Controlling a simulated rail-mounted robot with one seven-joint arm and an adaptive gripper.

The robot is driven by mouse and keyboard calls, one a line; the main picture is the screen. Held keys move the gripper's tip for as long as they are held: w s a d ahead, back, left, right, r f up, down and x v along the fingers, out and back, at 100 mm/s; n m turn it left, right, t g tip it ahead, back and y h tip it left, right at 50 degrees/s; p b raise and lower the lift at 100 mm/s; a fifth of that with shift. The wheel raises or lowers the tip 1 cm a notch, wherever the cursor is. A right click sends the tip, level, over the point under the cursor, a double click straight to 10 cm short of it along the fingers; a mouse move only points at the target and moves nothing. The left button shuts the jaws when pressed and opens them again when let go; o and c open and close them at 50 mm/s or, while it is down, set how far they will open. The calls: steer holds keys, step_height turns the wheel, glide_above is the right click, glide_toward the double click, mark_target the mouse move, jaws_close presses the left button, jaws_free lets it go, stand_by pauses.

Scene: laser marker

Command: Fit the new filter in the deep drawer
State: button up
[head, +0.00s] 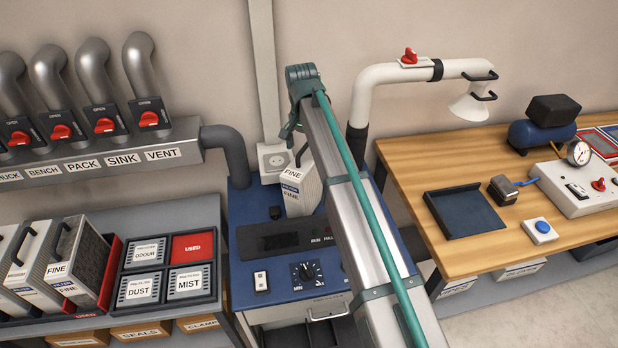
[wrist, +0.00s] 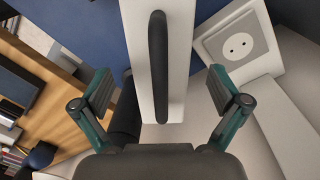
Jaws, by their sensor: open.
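A white box filter labelled FINE (head: 297,192) stands upright on the back of the blue-topped machine (head: 285,278). In the wrist view its pale narrow top (wrist: 183,60) carries a black bar handle (wrist: 158,65). My gripper (wrist: 162,92) is open, with one finger on each side of the filter's top and the handle between them; neither finger visibly touches it. In the head view my gripper (head: 292,135) is above the filter, partly hidden by my arm.
On the left bench, filters labelled FINE (head: 62,262) stand in a red tray beside a black tray of pre-filters (head: 130,293). A white extraction arm (head: 400,75) rises right of the machine. The wooden bench (head: 455,155) holds a dark tray (head: 465,212). A wall socket (wrist: 235,45) is close by.

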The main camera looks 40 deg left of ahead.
mark_target(308, 155)
steer(key=shift+w+d+f+p, duration=0.15)
steer(key=shift+f+p, duration=0.3)
steer(key=shift+f, duration=0.7)
steer(key=shift+w+a+f+p, duration=0.1)
steer(key=shift+f+p, duration=0.35)
steer(key=shift+f, duration=0.65)
steer(key=c, duration=1.7)
jaws_close()
steer(key=shift+r, duration=0.15)
